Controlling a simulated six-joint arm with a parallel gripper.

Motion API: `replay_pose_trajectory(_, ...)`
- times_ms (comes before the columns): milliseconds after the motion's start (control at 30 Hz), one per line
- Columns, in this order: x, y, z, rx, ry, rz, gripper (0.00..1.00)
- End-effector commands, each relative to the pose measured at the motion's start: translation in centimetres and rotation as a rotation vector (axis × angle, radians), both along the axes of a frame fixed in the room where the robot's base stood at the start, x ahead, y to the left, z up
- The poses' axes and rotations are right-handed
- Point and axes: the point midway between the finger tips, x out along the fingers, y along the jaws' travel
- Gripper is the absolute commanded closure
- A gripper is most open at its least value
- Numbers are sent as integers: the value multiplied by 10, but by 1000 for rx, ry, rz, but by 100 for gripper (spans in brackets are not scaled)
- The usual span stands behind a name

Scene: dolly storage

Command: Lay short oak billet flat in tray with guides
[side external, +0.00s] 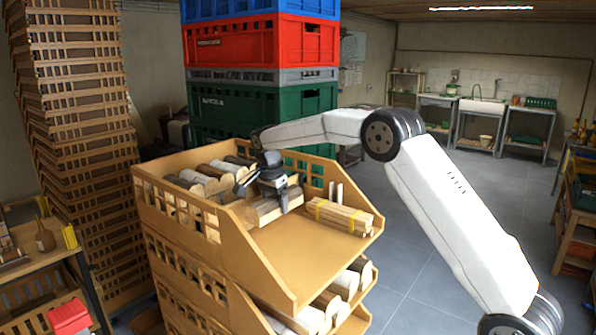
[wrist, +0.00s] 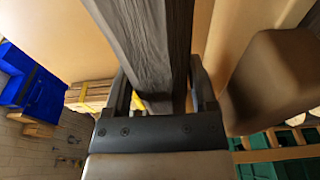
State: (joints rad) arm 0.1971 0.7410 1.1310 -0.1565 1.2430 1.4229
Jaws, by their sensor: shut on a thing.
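The short oak billet (side external: 262,211) is a split piece of wood with a pale face, low in the top tan tray (side external: 300,262). My gripper (side external: 272,188) reaches down over it and is shut on it, one finger on its near side. In the wrist view the billet (wrist: 152,45) is a long grey-brown piece between both fingers (wrist: 163,88). I cannot tell whether its underside touches the tray floor. Two pale upright pegs (side external: 335,191), possibly guides, stand at the tray's far right.
Several round logs (side external: 205,178) lie along the tray's back left. The tray's front floor is bare. Stacked crates (side external: 240,105) rise behind, and lower trays with logs (side external: 335,300) sit underneath.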

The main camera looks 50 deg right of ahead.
Motion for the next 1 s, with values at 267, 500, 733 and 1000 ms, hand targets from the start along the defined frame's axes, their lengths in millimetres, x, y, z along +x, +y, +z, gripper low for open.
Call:
replay_pose_trajectory(267,0,0,-23,0,1,1,100)
replay_pose_trajectory(500,0,0,-42,0,1,1,100)
replay_pose_trajectory(733,0,0,-49,0,-1,0,100)
replay_pose_trajectory(1000,0,0,-50,0,-1,0,100)
